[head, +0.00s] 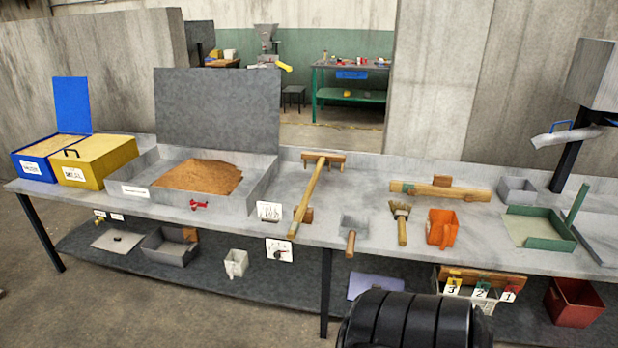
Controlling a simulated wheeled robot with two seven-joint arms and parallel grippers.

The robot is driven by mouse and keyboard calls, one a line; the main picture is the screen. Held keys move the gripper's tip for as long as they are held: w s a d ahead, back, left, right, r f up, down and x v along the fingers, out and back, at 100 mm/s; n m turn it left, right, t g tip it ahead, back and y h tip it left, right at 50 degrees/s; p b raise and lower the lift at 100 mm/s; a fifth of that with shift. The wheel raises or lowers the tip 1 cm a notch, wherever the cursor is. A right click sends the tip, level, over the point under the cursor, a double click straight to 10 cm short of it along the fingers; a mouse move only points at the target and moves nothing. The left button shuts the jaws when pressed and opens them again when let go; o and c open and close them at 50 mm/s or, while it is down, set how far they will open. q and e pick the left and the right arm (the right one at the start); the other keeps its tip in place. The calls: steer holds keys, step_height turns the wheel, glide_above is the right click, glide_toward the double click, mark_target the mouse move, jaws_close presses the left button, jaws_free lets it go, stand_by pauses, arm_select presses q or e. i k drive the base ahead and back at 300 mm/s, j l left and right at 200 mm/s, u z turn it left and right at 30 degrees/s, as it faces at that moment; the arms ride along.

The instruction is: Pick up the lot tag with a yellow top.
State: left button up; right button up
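The lot tag with a yellow top (453,289) is a small white card with a dark "3". It hangs at the left of a row of tags on a wooden rack (496,277) below the front edge of the table. The tag with a green top (481,292), marked "2", is beside it, and the tag with a red top (509,294), marked "1", is at the right. Neither of my grippers shows in the head view.
The grey table (343,240) overhangs the rack. A red bin (574,304) stands right of the rack, and a bluish flat item (374,286) lies left of it. An orange scoop (442,229) and brush (401,224) lie on the table above.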

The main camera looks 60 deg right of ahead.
mark_target(449, 288)
steer(key=z, duration=3.3)
